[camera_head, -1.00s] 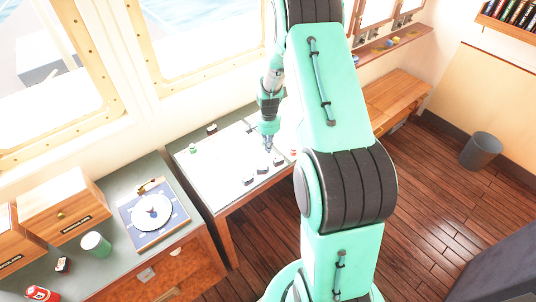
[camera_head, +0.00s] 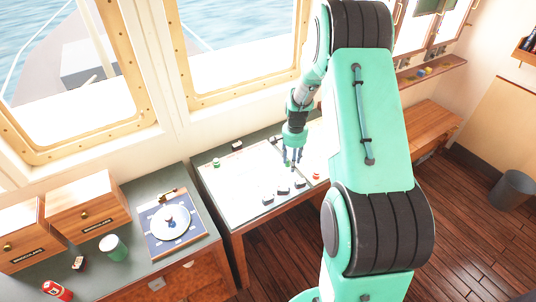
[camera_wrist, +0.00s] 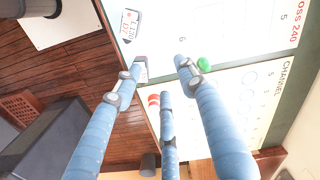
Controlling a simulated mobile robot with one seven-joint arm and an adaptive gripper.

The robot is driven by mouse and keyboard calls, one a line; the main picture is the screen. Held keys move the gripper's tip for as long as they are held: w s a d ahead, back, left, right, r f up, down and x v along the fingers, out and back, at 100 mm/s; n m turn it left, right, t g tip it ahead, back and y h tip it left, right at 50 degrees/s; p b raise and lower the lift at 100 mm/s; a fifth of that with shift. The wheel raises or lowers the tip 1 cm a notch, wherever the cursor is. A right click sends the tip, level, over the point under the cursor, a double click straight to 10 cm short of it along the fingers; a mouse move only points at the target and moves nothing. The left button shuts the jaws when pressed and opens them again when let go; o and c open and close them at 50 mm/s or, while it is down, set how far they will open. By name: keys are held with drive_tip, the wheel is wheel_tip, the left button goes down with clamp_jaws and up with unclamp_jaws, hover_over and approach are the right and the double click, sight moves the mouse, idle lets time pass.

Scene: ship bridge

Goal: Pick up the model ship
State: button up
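My gripper (camera_head: 292,165) hangs above the white chart table in the head view. Its blue fingers (camera_wrist: 160,72) are spread apart in the wrist view, with nothing between them. Small dark items stand near the table's front edge, below the gripper: one at the left (camera_head: 268,200), one in the middle (camera_head: 284,190) and one at the right (camera_head: 300,183). They are too small to tell whether one is the model ship.
A green item (camera_head: 216,162) and a red item (camera_head: 316,175) stand on the chart table (camera_head: 245,175). They seem to show in the wrist view too, green (camera_wrist: 204,64) and red (camera_wrist: 153,100).

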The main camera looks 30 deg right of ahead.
drive_tip(key=shift+w, duration=0.1)
drive_tip(key=w+a+r+n+h+b, duration=0.1)
drive_tip(key=w+a+n, duration=0.4)
drive_tip(key=w+n, duration=0.5)
drive_tip(key=w+a+n+h+b, duration=0.1)
drive_tip(key=w+a+n+h, duration=0.1)
drive_tip(key=w+a+n, duration=0.4)
drive_tip(key=w+a+r+n+h+b, duration=0.1)
drive_tip(key=w+a+n, duration=0.5)
drive_tip(key=w+n, duration=0.8)
drive_tip(key=w+b, duration=0.1)
drive_tip(key=w, duration=0.2)
drive_tip(key=shift+a+r+h, duration=0.15)
drive_tip(key=shift+r+h, duration=0.15)
drive_tip(key=shift+r, duration=0.05)
drive_tip(key=shift+w+f, duration=0.1)
hover_over(237, 146)
drive_tip(key=w+a, duration=0.2)
drive_tip(key=shift+a+f, duration=0.15)
drive_tip(key=shift+f, duration=3.75)
